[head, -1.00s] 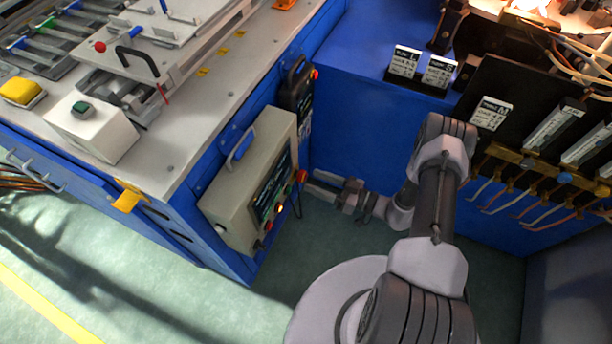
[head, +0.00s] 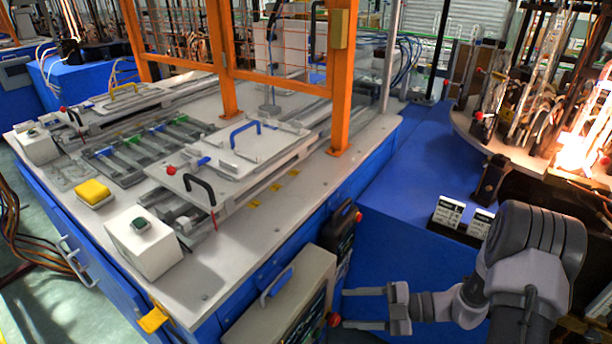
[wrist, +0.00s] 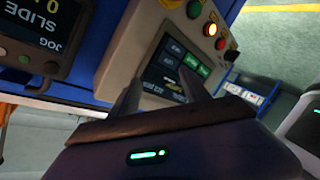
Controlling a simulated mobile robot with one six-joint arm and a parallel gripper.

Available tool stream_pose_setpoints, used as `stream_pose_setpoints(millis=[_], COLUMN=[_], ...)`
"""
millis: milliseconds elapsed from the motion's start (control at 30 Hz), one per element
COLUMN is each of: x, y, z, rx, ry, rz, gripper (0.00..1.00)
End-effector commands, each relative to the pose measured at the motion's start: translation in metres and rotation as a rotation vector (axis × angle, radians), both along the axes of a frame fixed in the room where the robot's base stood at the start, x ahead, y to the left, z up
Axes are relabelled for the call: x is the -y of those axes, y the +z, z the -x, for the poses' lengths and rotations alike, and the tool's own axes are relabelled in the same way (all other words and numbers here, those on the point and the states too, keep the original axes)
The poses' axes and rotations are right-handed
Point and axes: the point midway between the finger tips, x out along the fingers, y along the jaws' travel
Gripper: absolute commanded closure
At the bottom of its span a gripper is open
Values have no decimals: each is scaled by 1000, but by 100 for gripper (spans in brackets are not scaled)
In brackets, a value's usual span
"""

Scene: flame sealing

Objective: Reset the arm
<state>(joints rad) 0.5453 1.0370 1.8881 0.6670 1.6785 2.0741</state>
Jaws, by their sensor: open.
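My gripper (head: 352,308) is at the lower middle of the head view, with its two fingers parallel, apart and pointing left. It is open, with nothing visible between the fingers. The fingers point toward the beige control box (head: 285,293) on the side of the blue bench. In the wrist view my gripper (wrist: 160,92) has its two dark fingers spread in front of the control box's screen (wrist: 172,66). I cannot tell the exact gap to the box. My arm (head: 535,245) stands bent at the lower right.
A black pendant (head: 338,240) hangs beside the control box, close to my gripper. A blue cabinet (head: 395,230) and the machine with a bright flame (head: 575,150) stand right.

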Motion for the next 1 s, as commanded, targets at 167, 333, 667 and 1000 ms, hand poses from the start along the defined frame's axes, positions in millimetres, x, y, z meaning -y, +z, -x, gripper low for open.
stream_pose_setpoints(millis=[167, 333, 667, 1000], x=[-36, -45, -26, -24], y=[113, 184, 244, 248], z=[48, 111, 173, 175], rx=[922, 1785, -1578, -1494], ry=[673, 1462, -1785, -1750], rz=[427, 663, -396, -357], gripper=[45, 45, 45, 45])
